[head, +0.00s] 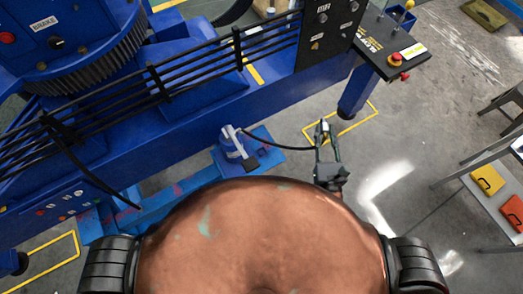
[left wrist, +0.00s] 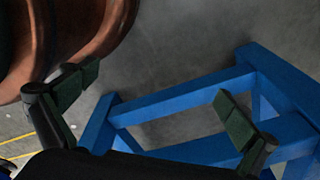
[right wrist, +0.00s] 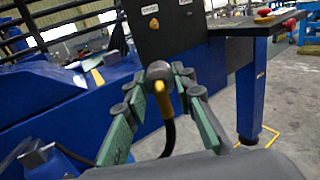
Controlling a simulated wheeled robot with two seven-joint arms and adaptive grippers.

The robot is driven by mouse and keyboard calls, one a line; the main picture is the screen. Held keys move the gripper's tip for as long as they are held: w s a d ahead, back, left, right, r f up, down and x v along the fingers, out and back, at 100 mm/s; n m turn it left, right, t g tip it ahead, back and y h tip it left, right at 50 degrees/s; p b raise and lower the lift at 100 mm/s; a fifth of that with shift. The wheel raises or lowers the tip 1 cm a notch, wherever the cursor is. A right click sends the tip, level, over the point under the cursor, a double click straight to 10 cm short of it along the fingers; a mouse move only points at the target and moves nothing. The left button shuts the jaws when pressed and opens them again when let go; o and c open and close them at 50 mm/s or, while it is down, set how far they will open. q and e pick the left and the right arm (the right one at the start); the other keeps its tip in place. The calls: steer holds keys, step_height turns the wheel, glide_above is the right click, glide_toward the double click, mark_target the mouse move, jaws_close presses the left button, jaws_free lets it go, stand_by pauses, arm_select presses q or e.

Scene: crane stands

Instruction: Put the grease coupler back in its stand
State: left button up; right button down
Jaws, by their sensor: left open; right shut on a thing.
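My right gripper (head: 325,135) is shut on the grease coupler, and its fingers also show in the right wrist view (right wrist: 160,92). The grease coupler (right wrist: 163,98) has a yellow body and a rounded grey end between the fingertips. A black hose (right wrist: 168,138) hangs from it and runs left in the head view to a blue and light grey unit (head: 233,145) on a blue base. This unit is apart from the gripper. I cannot tell which part of it is the coupler's stand. My left gripper (left wrist: 155,92) is open and empty above a blue frame (left wrist: 170,103).
A large blue machine with black railings (head: 165,80) fills the upper left. A control panel with a red button (head: 395,59) stands at upper right. Yellow and orange cases (head: 487,180) lie on a table at the right. The floor right of my gripper is clear.

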steer(key=shift+a+p, duration=0.15)
steer(key=shift+p, duration=0.25)
arm_select(q)
step_height(320, 180, up, 10)
steer(key=s+p, duration=0.1)
steer(key=p, duration=0.8)
arm_select(e)
steer(key=w+a+f+n+g+b, duration=0.2)
steer(key=a+f+n+g, duration=0.4)
steer(key=a+f, duration=0.1)
steer(key=w+a+f+n+g+b, duration=0.3)
steer(key=a+f+n+g, duration=0.3)
steer(key=f, duration=0.2)
steer(key=w+a+f+n+g+b, duration=0.2)
steer(key=a+f+n+g, duration=0.4)
steer(key=a+f, duration=0.1)
steer(key=shift+w+a+f+b, duration=0.15)
steer(key=shift+w+a+b, duration=0.05)
steer(key=shift+a+b, duration=0.1)
arm_select(q)
step_height(320, 180, down, 10)
steer(key=b, duration=0.1)
steer(key=shift+s+r, duration=0.15)
steer(key=shift+r, duration=0.05)
arm_select(e)
steer(key=shift+a+f, duration=0.1)
steer(key=shift+f, duration=0.75)
arm_select(q)
steer(key=shift+b, duration=0.35)
